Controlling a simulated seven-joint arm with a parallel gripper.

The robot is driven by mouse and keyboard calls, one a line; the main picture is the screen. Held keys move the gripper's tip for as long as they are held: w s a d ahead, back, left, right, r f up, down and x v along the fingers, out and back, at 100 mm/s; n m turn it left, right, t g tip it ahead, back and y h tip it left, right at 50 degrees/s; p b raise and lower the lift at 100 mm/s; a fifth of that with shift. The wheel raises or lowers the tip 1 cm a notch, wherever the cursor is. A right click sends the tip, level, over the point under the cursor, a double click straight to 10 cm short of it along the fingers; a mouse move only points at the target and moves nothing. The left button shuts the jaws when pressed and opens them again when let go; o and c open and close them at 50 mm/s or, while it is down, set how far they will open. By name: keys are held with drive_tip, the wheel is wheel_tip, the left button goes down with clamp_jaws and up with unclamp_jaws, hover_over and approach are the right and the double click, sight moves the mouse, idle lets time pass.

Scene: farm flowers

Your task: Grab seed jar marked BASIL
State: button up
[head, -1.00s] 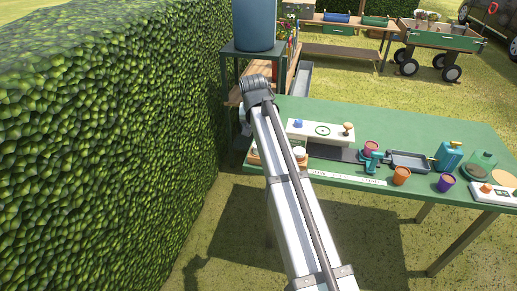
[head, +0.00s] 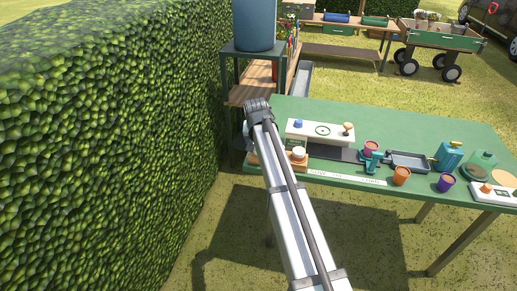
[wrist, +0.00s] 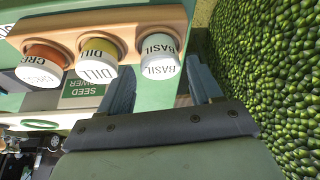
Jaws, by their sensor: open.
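In the head view my arm hides the fingers and most of the rack.
A green sign reading SEED (wrist: 83,92) is beside the rack. The hedge (wrist: 270,60) rises close on the right in the wrist view. On the green table (head: 400,125), a white board (head: 320,131), pots, a tray (head: 408,161) and a blue can (head: 449,155) stand to the right.

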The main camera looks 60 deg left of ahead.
drive_tip(key=x, duration=0.2)
drive_tip(key=shift+a+f, duration=0.15)
drive_tip(key=shift+f, duration=0.15)
drive_tip(key=c, duration=0.8)
